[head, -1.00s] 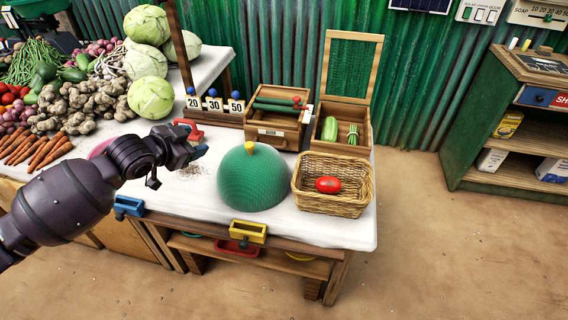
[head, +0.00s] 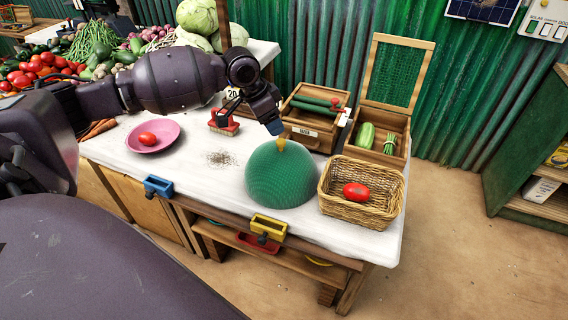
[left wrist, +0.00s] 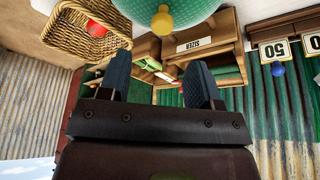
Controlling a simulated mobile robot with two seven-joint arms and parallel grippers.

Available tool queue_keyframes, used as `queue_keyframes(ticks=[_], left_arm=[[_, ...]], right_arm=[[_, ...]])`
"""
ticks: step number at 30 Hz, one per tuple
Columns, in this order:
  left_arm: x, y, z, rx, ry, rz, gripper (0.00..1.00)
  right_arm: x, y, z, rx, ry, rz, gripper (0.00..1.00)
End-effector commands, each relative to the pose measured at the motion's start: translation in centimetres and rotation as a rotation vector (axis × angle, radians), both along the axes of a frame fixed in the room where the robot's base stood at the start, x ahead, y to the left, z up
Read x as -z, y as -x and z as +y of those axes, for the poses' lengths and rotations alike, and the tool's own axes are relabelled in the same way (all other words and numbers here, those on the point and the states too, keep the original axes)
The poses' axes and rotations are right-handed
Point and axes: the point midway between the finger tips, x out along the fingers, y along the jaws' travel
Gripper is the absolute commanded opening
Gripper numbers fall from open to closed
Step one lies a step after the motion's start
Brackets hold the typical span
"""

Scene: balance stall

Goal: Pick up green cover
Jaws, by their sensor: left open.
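The green cover (head: 286,178) is a mesh dome with a yellow knob (head: 281,145) on top. It stands on the white-topped table between the pink plate and the wicker basket. My left gripper (head: 277,130) is just above the knob in the head view, its jaws partly hidden by the wrist. In the left wrist view the two blue fingers (left wrist: 157,82) are apart with nothing between them. The cover (left wrist: 175,8) and its knob (left wrist: 162,20) show beyond the fingertips there. What lies under the cover is unclear. My right gripper is not in view.
A wicker basket (head: 338,205) holding a red tomato (head: 356,193) stands right of the cover. A pink plate (head: 170,139) with a tomato is at left. Bare white tabletop (head: 205,185) lies left of the cover.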

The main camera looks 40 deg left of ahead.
Motion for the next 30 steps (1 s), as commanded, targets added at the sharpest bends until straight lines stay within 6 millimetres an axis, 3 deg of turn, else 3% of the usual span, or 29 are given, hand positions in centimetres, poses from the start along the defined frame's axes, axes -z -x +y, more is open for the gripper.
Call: queue_keyframes(ticks=[3,11,21,30], left_arm=[[2.1,-0.6,-0.5,0.002,0.001,0.005,0.58],[3.5,-1.1,-0.6,0.000,-0.001,0.000,0.58],[7.8,-2.0,-1.2,0.000,0.000,0.002,0.58],[7.9,-2.2,-1.3,0.001,-0.001,-0.003,0.56]], right_arm=[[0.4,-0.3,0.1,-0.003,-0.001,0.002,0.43],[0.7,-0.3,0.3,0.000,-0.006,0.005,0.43],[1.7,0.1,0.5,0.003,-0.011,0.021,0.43],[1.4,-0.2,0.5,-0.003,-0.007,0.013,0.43]])
